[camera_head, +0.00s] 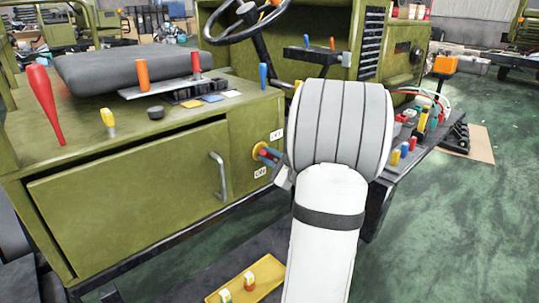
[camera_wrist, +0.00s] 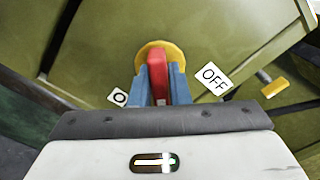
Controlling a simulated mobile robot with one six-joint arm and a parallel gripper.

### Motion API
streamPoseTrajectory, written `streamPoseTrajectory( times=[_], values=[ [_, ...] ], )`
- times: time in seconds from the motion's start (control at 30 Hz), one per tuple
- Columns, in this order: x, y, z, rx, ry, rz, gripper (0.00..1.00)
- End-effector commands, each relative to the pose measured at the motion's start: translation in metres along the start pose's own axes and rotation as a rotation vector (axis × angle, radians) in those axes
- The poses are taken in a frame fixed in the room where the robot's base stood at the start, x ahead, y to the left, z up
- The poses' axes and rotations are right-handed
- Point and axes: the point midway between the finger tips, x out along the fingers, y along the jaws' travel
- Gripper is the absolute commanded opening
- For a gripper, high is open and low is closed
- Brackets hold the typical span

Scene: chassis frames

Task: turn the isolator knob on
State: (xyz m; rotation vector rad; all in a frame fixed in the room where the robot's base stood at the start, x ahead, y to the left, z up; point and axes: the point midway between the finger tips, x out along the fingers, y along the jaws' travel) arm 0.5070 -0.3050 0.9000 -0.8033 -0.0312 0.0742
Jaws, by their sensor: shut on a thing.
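The isolator knob has a red handle (camera_wrist: 154,62) on a round yellow plate (camera_wrist: 151,49), fixed to the green side panel of the chassis. A white OFF label (camera_wrist: 212,75) is to its right in the wrist view. Another white label (camera_wrist: 118,97), partly hidden with only an O readable, is to its left. The blue fingers of my gripper (camera_wrist: 163,82) are on both sides of the red handle, shut on it. In the head view my gripper (camera_head: 267,155) is at the yellow plate (camera_head: 257,151), and my white arm covers the area to its right.
A grey metal door handle (camera_head: 219,176) sticks out left of the knob. A yellow tray (camera_head: 232,293) with small items is low in front. Several levers, including a red one (camera_head: 45,104), stand on top. A tool-laden shelf is at the right.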

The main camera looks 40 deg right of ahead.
Motion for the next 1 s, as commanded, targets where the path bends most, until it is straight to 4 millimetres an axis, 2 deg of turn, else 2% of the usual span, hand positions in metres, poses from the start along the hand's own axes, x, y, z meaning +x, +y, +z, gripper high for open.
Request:
streamPoseTrajectory(
  times=[0.6,1.0],
  values=[
    [0.0001,-0.0010,0.0020,0.567,0.001,0.002,0.00],
    [0.0003,0.0002,0.0009,0.776,0.001,0.002,0.00]
  ],
)
